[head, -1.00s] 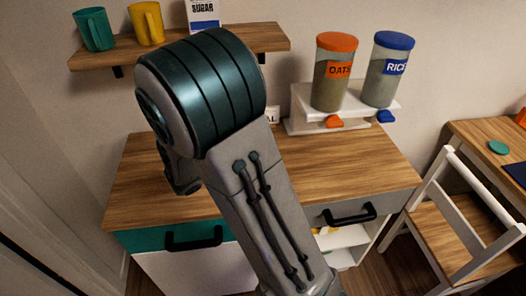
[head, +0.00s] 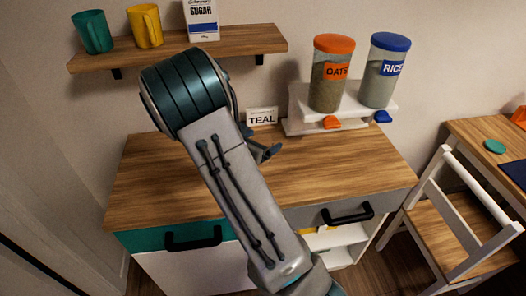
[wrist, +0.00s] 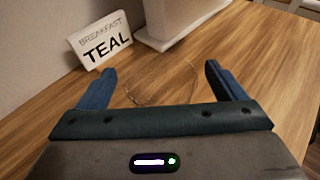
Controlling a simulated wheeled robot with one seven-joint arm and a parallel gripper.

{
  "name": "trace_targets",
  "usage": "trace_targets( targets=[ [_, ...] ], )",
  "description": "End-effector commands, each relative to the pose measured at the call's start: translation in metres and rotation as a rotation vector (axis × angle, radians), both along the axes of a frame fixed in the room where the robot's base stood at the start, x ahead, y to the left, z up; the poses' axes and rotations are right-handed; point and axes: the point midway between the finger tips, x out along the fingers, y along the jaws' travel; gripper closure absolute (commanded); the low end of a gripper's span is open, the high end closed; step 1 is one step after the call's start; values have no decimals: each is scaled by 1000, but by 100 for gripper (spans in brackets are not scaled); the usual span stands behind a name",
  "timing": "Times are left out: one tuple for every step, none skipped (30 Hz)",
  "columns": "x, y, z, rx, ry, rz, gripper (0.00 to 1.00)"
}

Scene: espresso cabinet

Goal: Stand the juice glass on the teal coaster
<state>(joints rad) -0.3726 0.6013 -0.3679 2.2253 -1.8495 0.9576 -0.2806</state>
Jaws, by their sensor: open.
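A clear juice glass (wrist: 163,82) shows faintly as a transparent outline on the wooden cabinet top in the wrist view, between the two blue fingers of my gripper (wrist: 156,70). The fingers are apart, one on each side of it; I cannot tell whether either touches it. In the head view my gripper (head: 268,152) is partly hidden behind my arm, and I cannot make out the glass there. A round teal disc, which looks like the teal coaster (head: 495,146), lies bare on the wooden table at the far right of the head view.
A "BREAKFAST TEAL" card (head: 262,116) stands at the back of the cabinet top (head: 340,175). A white dispenser stand (head: 298,98) holds the oats and rice canisters. A wall shelf (head: 235,42) carries mugs and sugar. A white chair (head: 455,215) stands before the right table (head: 480,130).

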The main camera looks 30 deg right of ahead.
Motion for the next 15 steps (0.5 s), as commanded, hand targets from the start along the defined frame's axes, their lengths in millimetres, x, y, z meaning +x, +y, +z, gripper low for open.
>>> trace_targets(
  targets=[
    [2,-7,-2,-1,2,-2,10],
    [4,-10,-3,-1,2,-3,10],
    [7,-14,-5,-1,1,-2,10],
    [9,-17,-6,0,1,-2,10],
    [10,-19,-6,1,0,-2,10],
    [11,-20,-7,1,0,-1,10],
    [11,-21,-8,1,1,-1,10],
    [11,-22,-8,1,0,0,10],
    [12,-22,-9,1,0,1,10],
    [12,-22,-9,1,0,1,10],
    [12,-22,-9,1,0,1,10],
    [12,-21,-8,1,0,1,10],
    [12,-21,-8,1,0,1,10],
    [12,-21,-8,1,0,1,13],
    [12,-21,-8,1,0,1,24]
  ],
)
